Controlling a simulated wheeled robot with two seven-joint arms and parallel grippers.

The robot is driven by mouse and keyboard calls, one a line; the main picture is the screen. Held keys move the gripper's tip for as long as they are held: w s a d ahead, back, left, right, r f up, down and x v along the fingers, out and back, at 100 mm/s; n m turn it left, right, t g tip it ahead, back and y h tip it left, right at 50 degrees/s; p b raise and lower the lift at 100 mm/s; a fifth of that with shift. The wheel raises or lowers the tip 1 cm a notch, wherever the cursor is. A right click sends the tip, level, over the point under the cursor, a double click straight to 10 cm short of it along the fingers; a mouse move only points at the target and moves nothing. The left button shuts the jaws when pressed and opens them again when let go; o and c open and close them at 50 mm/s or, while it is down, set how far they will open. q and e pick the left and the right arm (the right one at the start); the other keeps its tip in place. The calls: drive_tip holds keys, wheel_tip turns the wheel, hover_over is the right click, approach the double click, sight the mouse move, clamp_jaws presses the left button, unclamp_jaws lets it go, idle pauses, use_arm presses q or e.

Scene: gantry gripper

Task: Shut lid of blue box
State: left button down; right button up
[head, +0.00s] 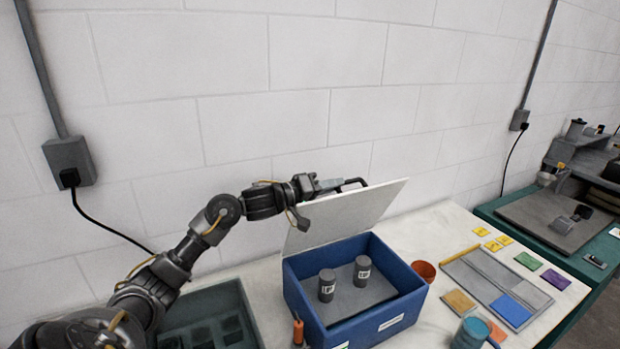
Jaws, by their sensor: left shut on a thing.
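The blue box (403,277) stands on the pale table with two grey labelled cylinders (361,271) inside it. Its white lid (343,216) is raised at the back and tilted, leaving the box open toward the front. My left gripper (354,184) is at the lid's upper edge, behind and above the box, and is shut on the lid. The lid partly hides the fingertips. My right gripper is not in view.
An orange-brown cup (423,271) stands just right of the box. A dark green tray (242,291) is at the left, an orange-handled tool (298,331) in front. A sorting board (490,284) with coloured tiles and a teal cup (470,332) are further right. A wall is behind.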

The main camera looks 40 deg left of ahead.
use_arm(q)
drive_tip(key=shift+d+r, duration=0.25)
drive_tip(key=shift+r, duration=0.15)
drive_tip(key=c, duration=1.8)
unclamp_jaws()
drive_tip(key=o, duration=0.3)
drive_tip(key=shift+w+a+f, duration=0.1)
drive_tip(key=shift+a+f, duration=0.05)
drive_tip(key=shift+o, duration=0.2)
